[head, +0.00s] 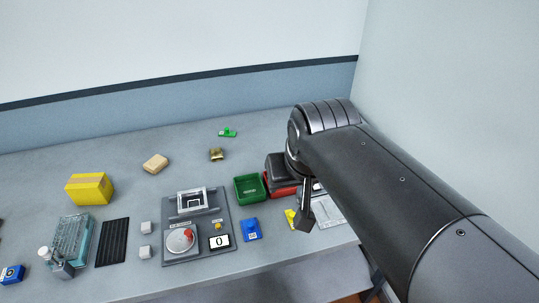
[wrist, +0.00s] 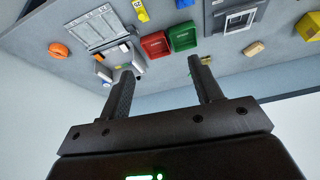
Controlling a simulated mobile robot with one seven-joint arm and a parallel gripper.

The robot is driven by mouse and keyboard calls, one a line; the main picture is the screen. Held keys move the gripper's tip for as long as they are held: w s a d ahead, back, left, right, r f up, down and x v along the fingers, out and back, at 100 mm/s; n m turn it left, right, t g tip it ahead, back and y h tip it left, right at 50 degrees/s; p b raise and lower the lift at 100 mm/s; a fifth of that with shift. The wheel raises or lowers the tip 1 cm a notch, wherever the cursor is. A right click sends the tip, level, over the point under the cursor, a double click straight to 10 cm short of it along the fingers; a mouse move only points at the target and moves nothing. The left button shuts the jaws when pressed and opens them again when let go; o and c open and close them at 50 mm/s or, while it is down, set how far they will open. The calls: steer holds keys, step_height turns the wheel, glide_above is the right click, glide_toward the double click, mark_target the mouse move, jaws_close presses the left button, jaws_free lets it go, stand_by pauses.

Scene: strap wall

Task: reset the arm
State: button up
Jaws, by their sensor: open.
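My arm reaches in from the right in the head view, over the right end of the table (head: 120,165). My gripper (head: 306,222) hangs at its end, partly hidden by the arm. In the wrist view my gripper (wrist: 163,75) shows its two dark fingers well apart, with nothing between them. The fingers are apart from the objects on the table.
A green tray (head: 249,189) stands left of the gripper, with a red tray (wrist: 155,45) beside it. A grey panel (head: 197,226) with a dial, a blue item (head: 251,229), a yellow box (head: 90,188) and a glass rack (head: 71,238) stand further left. A wall rises at right.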

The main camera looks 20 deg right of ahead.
steer(key=s+f, duration=0.1)
steer(key=s+f+n, duration=0.1)
steer(key=shift+s+a+f, duration=0.1)
steer(key=shift+s+a, duration=0.3)
